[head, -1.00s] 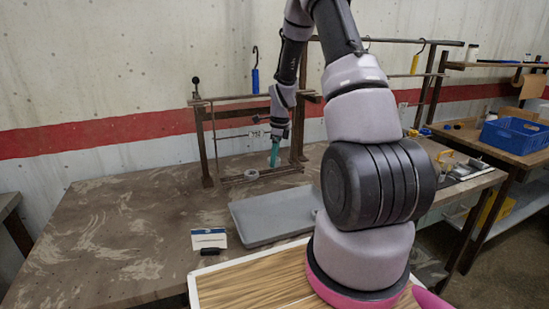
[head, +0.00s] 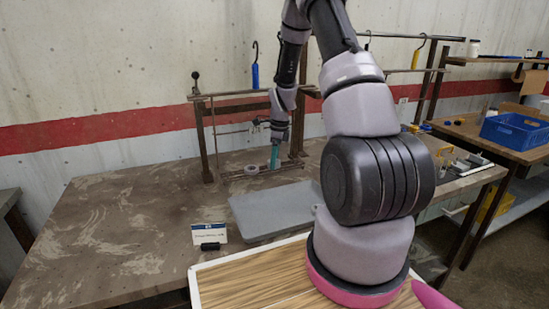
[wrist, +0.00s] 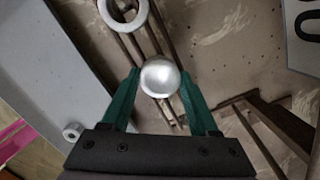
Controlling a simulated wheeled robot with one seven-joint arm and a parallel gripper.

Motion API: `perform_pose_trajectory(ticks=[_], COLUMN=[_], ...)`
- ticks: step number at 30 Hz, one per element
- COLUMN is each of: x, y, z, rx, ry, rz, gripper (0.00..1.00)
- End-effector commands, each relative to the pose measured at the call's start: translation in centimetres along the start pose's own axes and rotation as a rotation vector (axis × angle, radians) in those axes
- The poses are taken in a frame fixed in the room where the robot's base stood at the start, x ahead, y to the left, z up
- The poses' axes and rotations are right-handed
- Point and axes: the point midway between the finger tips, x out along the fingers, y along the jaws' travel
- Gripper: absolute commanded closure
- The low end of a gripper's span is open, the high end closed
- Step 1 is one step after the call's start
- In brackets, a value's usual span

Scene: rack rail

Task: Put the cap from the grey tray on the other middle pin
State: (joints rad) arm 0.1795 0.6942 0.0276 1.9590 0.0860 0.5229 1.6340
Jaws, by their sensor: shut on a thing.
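My gripper (wrist: 160,80) is shut on a round, shiny silver cap (wrist: 160,76), held between its green fingertips in the wrist view. In the head view my gripper (head: 274,157) points down inside the brown rack, low over its base rails (head: 263,172). The cap is too small to make out there. The grey tray (head: 262,220) lies on the table in front of the rack, partly hidden by my arm; it also fills the left of the wrist view (wrist: 50,65). Pins under the cap cannot be made out.
A pale ring (head: 251,170) sits on the rack rails, left of my gripper; it shows at the top of the wrist view (wrist: 123,13). A label card (head: 209,234) stands left of the tray. The table's left is clear.

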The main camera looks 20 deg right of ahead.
Motion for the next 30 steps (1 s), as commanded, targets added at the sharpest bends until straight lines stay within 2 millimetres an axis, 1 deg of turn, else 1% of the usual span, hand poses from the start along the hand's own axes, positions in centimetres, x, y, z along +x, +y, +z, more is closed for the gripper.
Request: perform_pose_trajectory(ticks=[14, 15, 17, 26, 29, 30], x=[0.2, 0.2, 0.2, 0.2, -0.3, -0.8], y=[0.0, 0.0, 0.0, 0.0, -0.1, -0.1], z=[-0.1, -0.1, -0.1, -0.1, 0.0, 0.0], rx=[0.000, 0.000, 0.000, 0.000, 0.000, 0.000], ry=[0.000, 0.000, 0.000, 0.000, 0.000, 0.000], rz=[0.000, -0.001, 0.000, -0.001, -0.002, -0.003], gripper=[0.93, 0.28, 0.05, 0.04, 0.04, 0.04])
